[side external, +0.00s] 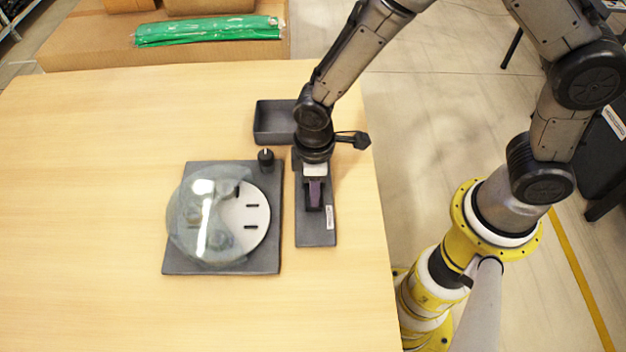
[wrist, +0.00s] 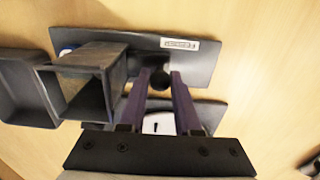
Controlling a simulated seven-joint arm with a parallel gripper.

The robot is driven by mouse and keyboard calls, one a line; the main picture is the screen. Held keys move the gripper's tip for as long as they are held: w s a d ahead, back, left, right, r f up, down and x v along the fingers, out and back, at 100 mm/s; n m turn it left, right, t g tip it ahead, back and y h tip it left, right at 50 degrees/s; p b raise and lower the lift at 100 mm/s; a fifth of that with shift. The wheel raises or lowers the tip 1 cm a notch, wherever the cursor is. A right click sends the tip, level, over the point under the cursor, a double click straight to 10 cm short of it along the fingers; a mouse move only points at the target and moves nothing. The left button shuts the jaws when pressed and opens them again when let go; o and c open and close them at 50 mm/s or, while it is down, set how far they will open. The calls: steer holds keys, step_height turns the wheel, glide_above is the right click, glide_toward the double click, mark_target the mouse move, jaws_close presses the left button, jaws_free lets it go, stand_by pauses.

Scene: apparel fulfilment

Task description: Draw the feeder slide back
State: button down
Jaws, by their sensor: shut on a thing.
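The feeder is a dark flat base plate (side external: 316,232) with a white label, near the table's right edge. In the wrist view the feeder base (wrist: 190,60) carries a dark, open square tube (wrist: 92,92) at its left. My gripper (side external: 314,205) is low over the feeder, its purple fingers pointing down. In the wrist view my gripper (wrist: 160,80) is shut on a dark round knob (wrist: 160,81), which seems to be the slide's handle. The slide itself is mostly hidden by my fingers and wrist.
Left of the feeder, a dark square plate (side external: 180,263) carries a white slotted disc (side external: 256,215) under a clear partial dome (side external: 205,225). A short black post (side external: 265,160) stands at its far corner. An empty dark tray (side external: 273,137) lies behind. The table's left side is clear.

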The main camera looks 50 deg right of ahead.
steer(key=shift+s+a, duration=2.1)
steer(key=c, duration=0.6)
jaws_free()
steer(key=shift+c, duration=0.2)
step_height(320, 180, up, 7)
